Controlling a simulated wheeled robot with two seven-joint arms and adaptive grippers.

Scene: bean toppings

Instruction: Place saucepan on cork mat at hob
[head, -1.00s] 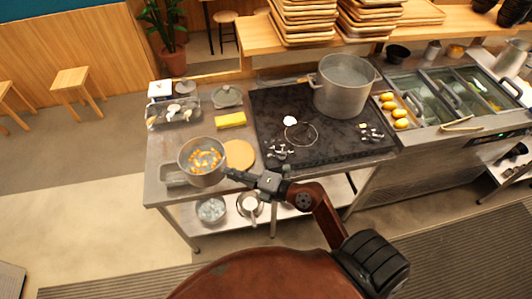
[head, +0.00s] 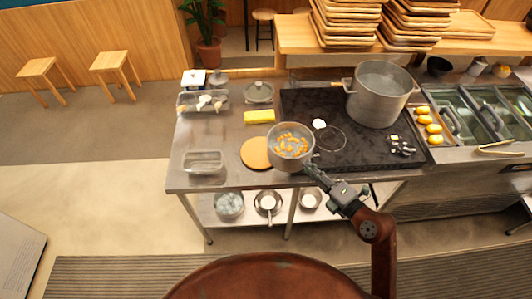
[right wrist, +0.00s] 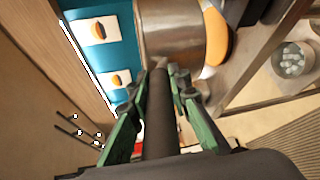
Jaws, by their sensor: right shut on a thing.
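The saucepan (head: 290,153), grey metal with orange beans in liquid, is near the table's front, left of the hob (head: 345,135). The round cork mat (head: 254,154) lies to its left, and the pan covers the mat's right edge in the head view. I cannot tell how high the pan is above the table. My right gripper (head: 312,171) is shut on the saucepan's handle. In the right wrist view the dark handle (right wrist: 160,115) lies between the green fingers (right wrist: 158,85), with the pan wall and the mat (right wrist: 217,38) beyond. My left gripper is not in view.
A large pot (head: 380,98) stands at the hob's back right. A yellow sponge (head: 259,117) and a lidded grey dish (head: 259,92) are behind the mat. A clear container (head: 203,162) is at the front left. Steel pans (head: 268,202) sit on the lower shelf.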

